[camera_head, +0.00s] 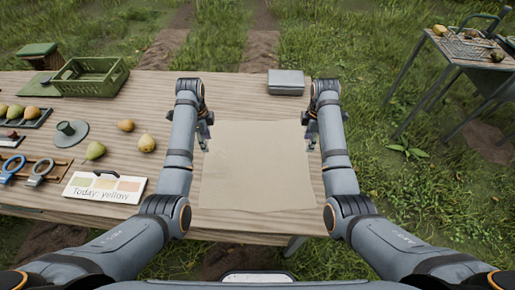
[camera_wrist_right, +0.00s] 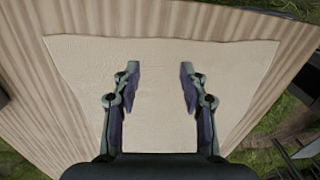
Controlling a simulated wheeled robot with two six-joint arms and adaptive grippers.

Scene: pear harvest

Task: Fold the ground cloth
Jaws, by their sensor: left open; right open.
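The ground cloth (camera_head: 257,170) is a beige, roughly square sheet lying flat and spread out on the wooden table. It also shows in the right wrist view (camera_wrist_right: 155,70) under the fingers. My left gripper (camera_head: 205,135) is at the cloth's far left corner area, beside its left edge. My right gripper (camera_head: 309,132) is at the far right corner area, beside its right edge. In the right wrist view my right gripper (camera_wrist_right: 159,85) is open, with its two fingers apart over the cloth and nothing between them. My left gripper is open; its fingertips are partly hidden by the arm.
A grey box (camera_head: 286,83) stands behind the cloth. To the left are a green crate (camera_head: 112,78), loose pears (camera_head: 147,143), a grey stand (camera_head: 71,133), a sign reading "Today: yellow" (camera_head: 104,188) and tools (camera_head: 40,172). A side table (camera_head: 460,62) stands apart at right.

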